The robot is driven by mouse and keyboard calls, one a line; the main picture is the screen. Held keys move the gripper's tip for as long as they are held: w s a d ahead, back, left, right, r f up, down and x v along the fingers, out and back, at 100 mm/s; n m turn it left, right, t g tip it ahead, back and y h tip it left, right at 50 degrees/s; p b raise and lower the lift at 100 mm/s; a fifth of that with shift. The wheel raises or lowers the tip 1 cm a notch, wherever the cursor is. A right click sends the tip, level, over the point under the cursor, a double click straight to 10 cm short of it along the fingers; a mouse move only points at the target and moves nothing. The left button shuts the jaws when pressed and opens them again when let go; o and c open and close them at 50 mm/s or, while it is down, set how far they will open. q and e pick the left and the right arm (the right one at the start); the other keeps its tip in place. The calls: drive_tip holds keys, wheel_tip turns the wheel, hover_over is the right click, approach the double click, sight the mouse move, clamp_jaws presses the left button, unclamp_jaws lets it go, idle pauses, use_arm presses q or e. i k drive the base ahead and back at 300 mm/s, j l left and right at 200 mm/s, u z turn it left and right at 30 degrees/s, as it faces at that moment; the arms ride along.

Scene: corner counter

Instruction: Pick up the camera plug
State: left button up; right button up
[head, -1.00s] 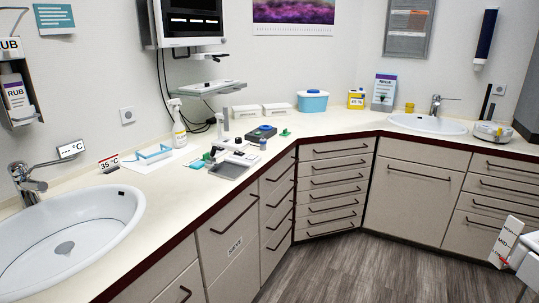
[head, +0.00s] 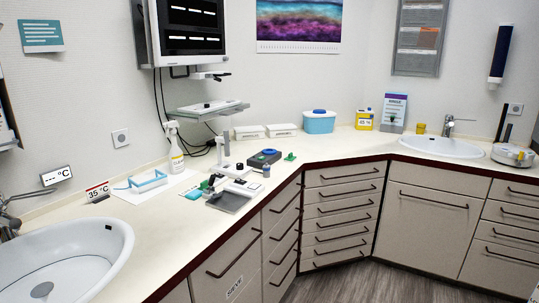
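I cannot pick out the camera plug with certainty; the small items on the corner counter (head: 125,235) are too small to tell. A white stand-like device (head: 226,150) stands near the counter's front edge, with a grey tray (head: 229,203) before it. Small green and dark pieces lie around its base. A blue-and-dark box (head: 264,158) sits to its right, with a small green piece (head: 290,157) beside it and a small blue-grey cylinder (head: 266,171) in front. Neither of my grippers is in view.
A white sink (head: 115,262) is at the near left and another (head: 440,146) at the far right. A spray bottle (head: 175,150) and blue rack (head: 147,180) stand left of the device. A wall monitor (head: 190,30) hangs above. Drawers line the front; the floor (head: 350,278) looks clear.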

sight(266, 167)
drive_tip(key=i+u, duration=0.1)
drive_tip(key=u, duration=0.4)
drive_tip(key=i+l+u, duration=0.35)
drive_tip(key=l, duration=0.25)
drive_tip(key=i+l+u, duration=0.2)
drive_tip(key=l+u, duration=0.2)
drive_tip(key=l, duration=0.25)
drive_tip(key=i, duration=0.05)
